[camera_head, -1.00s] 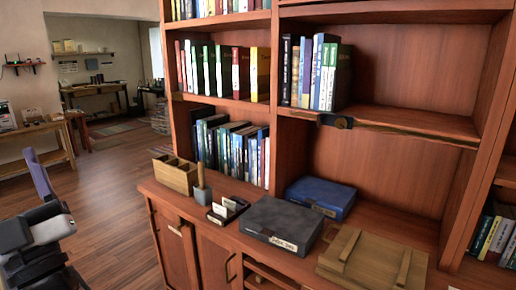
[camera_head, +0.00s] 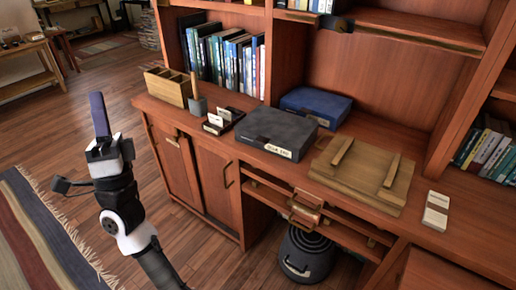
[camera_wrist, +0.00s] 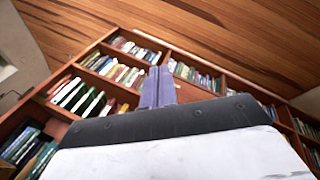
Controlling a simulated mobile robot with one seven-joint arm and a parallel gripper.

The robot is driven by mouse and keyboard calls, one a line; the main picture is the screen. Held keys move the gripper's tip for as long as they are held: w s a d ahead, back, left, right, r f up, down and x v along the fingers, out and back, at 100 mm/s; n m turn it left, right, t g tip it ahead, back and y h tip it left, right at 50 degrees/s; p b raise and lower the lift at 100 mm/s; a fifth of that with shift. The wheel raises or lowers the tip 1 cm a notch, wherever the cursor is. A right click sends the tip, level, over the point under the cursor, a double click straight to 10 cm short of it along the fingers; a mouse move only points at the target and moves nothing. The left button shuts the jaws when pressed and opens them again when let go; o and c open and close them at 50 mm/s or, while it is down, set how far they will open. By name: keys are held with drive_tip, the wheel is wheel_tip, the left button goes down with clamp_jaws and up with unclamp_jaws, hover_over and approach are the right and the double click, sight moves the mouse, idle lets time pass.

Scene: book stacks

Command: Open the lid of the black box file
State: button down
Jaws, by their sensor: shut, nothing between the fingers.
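The black box file (camera_head: 276,131) lies flat on the wooden desk top, with its lid down and a pale label on its front edge. My gripper (camera_head: 98,106) is at the left of the head view, pointing up, well apart from the box file and in front of the desk. Its fingers are together with nothing between them. In the wrist view my gripper's fingers (camera_wrist: 158,86) stand upright against the bookshelves, and the box file cannot be made out there.
A blue box file (camera_head: 316,104) lies behind the black one. A wooden board with two bars (camera_head: 362,172) lies to its right. A card holder (camera_head: 222,121), a pencil pot (camera_head: 198,106) and a wooden organiser (camera_head: 168,88) stand to its left. Open floor lies around my arm.

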drive_tip(key=w+d+f+m+g+h, duration=0.3)
drive_tip(key=w+d+f+m+h, duration=0.15)
drive_tip(key=w+f+m, duration=0.2)
drive_tip(key=w+d+f+m+g+h, duration=0.2)
drive_tip(key=w+d+f+m+h, duration=0.2)
drive_tip(key=w+f+m+h, duration=0.3)
drive_tip(key=m+g+h, duration=0.3)
drive_tip(key=m+g, duration=0.6)
approach(259, 159)
wheel_tip(259, 159, up, 3)
drive_tip(key=p+x, duration=0.1)
drive_tip(key=x, duration=0.5)
drive_tip(key=p+x, duration=0.1)
drive_tip(key=x, duration=0.3)
drive_tip(key=shift+s+r+p, duration=0.1)
drive_tip(key=shift+r+p, duration=0.2)
drive_tip(key=shift+p, duration=0.05)
